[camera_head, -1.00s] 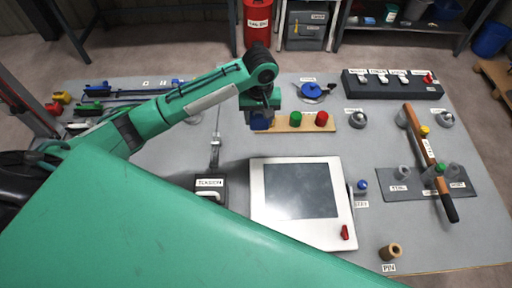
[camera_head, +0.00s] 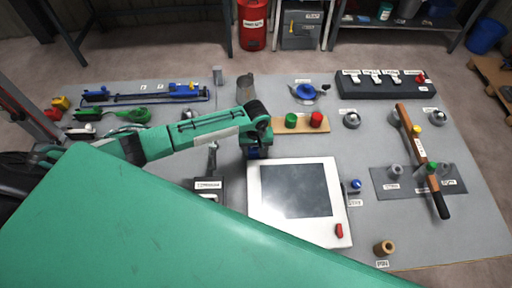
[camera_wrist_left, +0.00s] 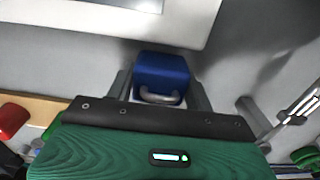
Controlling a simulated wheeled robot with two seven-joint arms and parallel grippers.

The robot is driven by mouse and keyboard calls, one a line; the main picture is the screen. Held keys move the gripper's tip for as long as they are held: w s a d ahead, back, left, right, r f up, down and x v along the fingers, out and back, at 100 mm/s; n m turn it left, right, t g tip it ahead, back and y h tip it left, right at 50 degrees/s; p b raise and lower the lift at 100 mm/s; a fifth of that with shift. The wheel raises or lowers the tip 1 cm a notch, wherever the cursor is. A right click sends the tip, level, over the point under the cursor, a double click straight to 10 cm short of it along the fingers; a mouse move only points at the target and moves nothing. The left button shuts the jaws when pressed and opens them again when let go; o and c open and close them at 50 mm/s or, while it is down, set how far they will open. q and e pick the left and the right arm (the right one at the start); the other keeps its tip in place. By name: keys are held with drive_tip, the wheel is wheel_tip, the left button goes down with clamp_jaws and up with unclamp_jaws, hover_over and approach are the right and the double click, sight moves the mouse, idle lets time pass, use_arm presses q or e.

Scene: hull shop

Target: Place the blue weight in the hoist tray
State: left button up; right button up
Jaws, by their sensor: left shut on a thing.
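The blue weight (camera_wrist_left: 162,72) is a blue block with a metal loop handle in the left wrist view. My left gripper (camera_head: 256,154) is shut on it, with a finger on each side in the wrist view. In the head view the weight shows only as a bit of blue under the gripper, just behind the far edge of the white-framed panel. Whether it touches the table is hard to tell. A blue round dish-like thing (camera_head: 304,91) stands at the back of the table; its label is too small to read, and I cannot tell which thing is the hoist tray. My right gripper is not in view.
The white-framed panel (camera_head: 252,198) lies in front of the gripper. A wooden board (camera_head: 303,128) with green and red weights is to its right. A switch box (camera_head: 381,84) stands at the back right.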

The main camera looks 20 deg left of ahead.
use_arm(q)
drive_tip(key=o, duration=1.4)
drive_tip(key=shift+f, duration=0.1)
